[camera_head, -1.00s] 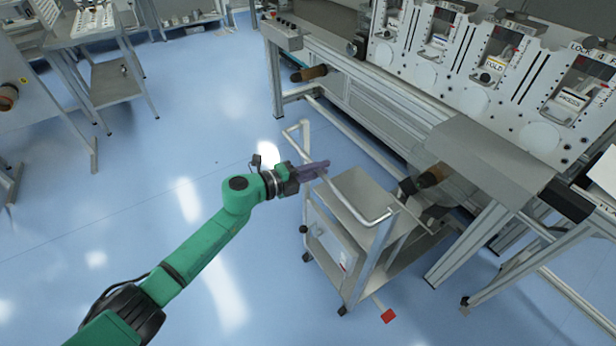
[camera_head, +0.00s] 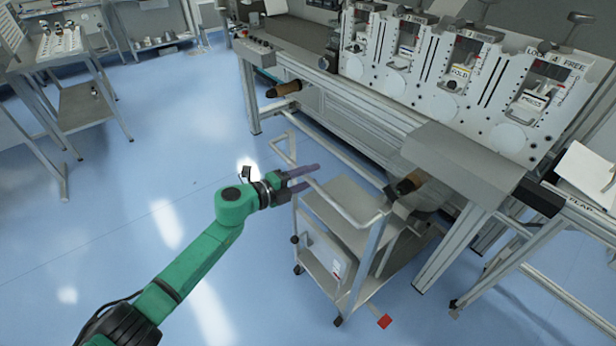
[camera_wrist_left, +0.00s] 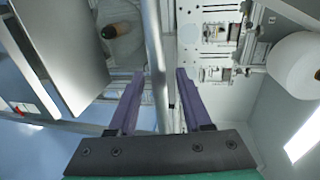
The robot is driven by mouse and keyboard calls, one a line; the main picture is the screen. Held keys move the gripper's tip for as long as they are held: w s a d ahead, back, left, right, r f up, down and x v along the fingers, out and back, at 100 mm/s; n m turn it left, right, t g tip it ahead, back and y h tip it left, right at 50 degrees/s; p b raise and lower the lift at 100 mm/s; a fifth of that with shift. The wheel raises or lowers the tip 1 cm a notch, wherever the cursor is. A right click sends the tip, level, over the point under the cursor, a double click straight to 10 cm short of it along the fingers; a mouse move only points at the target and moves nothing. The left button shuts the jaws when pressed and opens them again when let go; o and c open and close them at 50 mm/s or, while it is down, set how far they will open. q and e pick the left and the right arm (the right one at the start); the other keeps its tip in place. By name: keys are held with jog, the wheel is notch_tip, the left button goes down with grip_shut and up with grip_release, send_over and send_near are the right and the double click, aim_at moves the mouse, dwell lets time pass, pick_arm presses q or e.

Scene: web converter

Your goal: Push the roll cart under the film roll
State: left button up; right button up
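The roll cart (camera_head: 350,208) is a grey metal trolley with a tubular handle, beside the machine's front right part. A film roll with a brown core (camera_head: 408,183) sticks out from the machine just past the cart's top; its body is partly hidden. The core also shows in the wrist view (camera_wrist_left: 120,30). My left gripper (camera_head: 318,179) is open at the cart's handle. In the wrist view, the handle bar (camera_wrist_left: 155,60) runs between its spread fingers (camera_wrist_left: 160,74); contact is unclear. My right gripper is not in view.
The long converter machine (camera_head: 400,118) fills the back right, with frame legs near the cart. Another brown core (camera_head: 284,89) juts out farther left. A red piece (camera_head: 384,321) lies low by the cart's base. Blue floor (camera_head: 110,200) is clear on the left.

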pick_arm(q)
jog(key=shift+s+a, duration=0.1)
jog(key=b+v, duration=0.1)
jog(key=v, duration=1.3)
jog(key=shift+s+a, duration=0.15)
